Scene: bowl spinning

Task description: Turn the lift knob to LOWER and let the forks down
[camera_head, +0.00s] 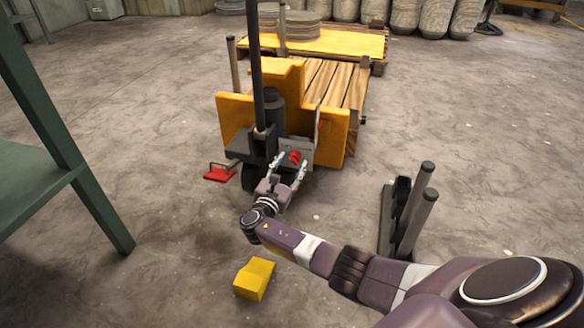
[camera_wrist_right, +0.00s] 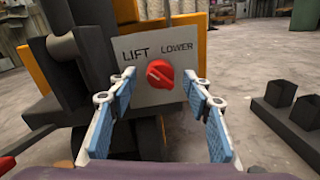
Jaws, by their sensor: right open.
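The red lift knob (camera_head: 295,157) sits on a grey panel on the front of the orange pallet truck (camera_head: 235,120). The right wrist view shows the knob (camera_wrist_right: 160,74) below and between the words LIFT, on the left, and LOWER, on the right. Its exact pointing direction is hard to tell. My right gripper (camera_head: 289,165) is open, its fingers reaching toward the panel on either side of the knob. In the right wrist view the blue-padded fingers (camera_wrist_right: 158,80) show gaps to the knob. The forks are hidden under a wooden pallet (camera_head: 354,88). My left gripper is out of view.
A yellow block (camera_head: 254,279) lies on the floor in front. A dark stand with grey posts (camera_head: 415,215) is to the right. A red pedal (camera_head: 219,174) juts from the truck's left. A green metal frame (camera_head: 85,180) stands at left.

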